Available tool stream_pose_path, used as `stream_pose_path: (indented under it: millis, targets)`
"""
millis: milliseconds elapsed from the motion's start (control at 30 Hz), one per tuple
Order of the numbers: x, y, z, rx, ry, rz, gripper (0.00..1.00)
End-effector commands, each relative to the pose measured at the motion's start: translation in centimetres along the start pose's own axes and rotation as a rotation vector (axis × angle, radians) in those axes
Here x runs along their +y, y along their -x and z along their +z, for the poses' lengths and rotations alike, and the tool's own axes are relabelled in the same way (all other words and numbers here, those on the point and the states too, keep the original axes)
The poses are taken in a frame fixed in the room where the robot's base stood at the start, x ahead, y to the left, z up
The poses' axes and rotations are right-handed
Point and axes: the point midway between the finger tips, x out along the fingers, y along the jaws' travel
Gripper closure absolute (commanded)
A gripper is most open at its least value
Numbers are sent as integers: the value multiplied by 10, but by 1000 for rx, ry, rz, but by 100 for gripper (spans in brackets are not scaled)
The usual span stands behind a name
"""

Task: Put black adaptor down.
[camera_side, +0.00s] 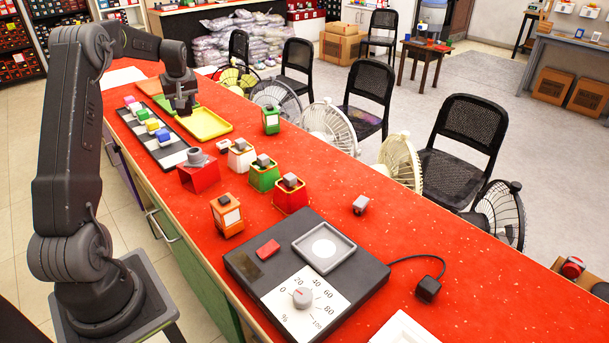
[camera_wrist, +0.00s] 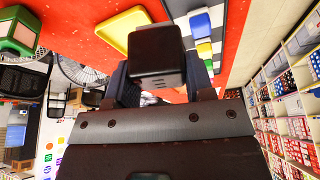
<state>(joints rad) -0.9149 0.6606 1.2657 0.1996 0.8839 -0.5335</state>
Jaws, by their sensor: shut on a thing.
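My gripper (camera_side: 182,103) is at the far left of the red counter in the side view, held above the coloured trays. In the wrist view, my gripper (camera_wrist: 161,82) is shut on the black adaptor (camera_wrist: 157,52), a dark block with small slots in its face, between the two fingers. In the side view the adaptor is hard to tell from the dark fingers. A gap seems to lie between it and the trays, though its exact height cannot be told.
Below stand a yellow tray (camera_side: 204,124) and a green tray (camera_side: 168,105). A black rack (camera_side: 172,157) with coloured blocks lies beside them. Several coloured holders stand nearer, with a dial scale (camera_side: 262,262) and a corded black plug (camera_side: 428,289).

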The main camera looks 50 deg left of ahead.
Motion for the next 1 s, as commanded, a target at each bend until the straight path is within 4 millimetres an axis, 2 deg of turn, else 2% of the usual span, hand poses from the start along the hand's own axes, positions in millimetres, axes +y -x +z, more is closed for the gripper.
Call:
stream_pose_path:
  millis: [167, 300, 400, 500, 767, 1000]
  targets:
    - [54, 14, 37, -10, -214, 88, 76]
    - [105, 32, 80, -12, -441, 179, 76]
    - [134, 44, 111, -7, -589, 240, 76]
    - [154, 53, 135, 0, -702, 285, 76]
    - [184, 71, 177, 17, -889, 360, 76]
    - [183, 35, 190, 14, -888, 358, 76]
